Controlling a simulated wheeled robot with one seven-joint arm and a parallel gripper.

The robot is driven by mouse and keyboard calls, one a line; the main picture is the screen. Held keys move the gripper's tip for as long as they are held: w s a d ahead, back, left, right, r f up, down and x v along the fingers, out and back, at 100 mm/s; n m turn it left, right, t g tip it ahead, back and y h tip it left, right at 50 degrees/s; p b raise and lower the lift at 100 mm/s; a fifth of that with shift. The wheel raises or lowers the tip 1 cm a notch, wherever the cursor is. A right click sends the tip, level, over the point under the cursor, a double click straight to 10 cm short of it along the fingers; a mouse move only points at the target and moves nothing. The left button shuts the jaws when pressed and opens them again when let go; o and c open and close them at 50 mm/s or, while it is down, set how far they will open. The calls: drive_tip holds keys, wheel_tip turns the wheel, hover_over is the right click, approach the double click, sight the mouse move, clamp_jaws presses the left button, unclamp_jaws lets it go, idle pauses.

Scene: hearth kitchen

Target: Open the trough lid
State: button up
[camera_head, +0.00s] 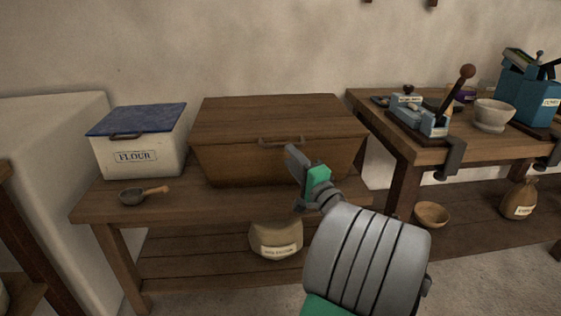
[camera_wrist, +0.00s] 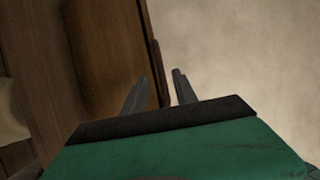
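The wooden trough (camera_head: 240,160) stands on the bench with its flat lid (camera_head: 270,115) shut. A dark handle (camera_head: 270,141) sits on the lid's front edge. My gripper (camera_head: 296,158) is in front of the trough, just below and right of the handle. In the wrist view its two fingers (camera_wrist: 161,75) are apart, with a gap between them. The wrist view is turned sideways; the trough front (camera_wrist: 105,50) lies left of the fingers. A dark strip, apparently the handle, shows between the fingertips. I cannot tell whether they touch it.
A white flour bin (camera_head: 140,158) with a blue lid stands left of the trough, and a small scoop (camera_head: 133,196) lies before it. A sack (camera_head: 276,238) sits on the lower shelf. The right table (camera_head: 430,155) holds a clamped lever device and a bowl (camera_head: 492,115).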

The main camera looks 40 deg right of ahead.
sight(280, 146)
drive_tip(key=x, duration=0.6)
drive_tip(key=shift+w+b, duration=0.3)
drive_tip(key=shift+b, duration=0.1)
drive_tip(key=shift+c, duration=0.2)
clamp_jaws()
idle(0.6)
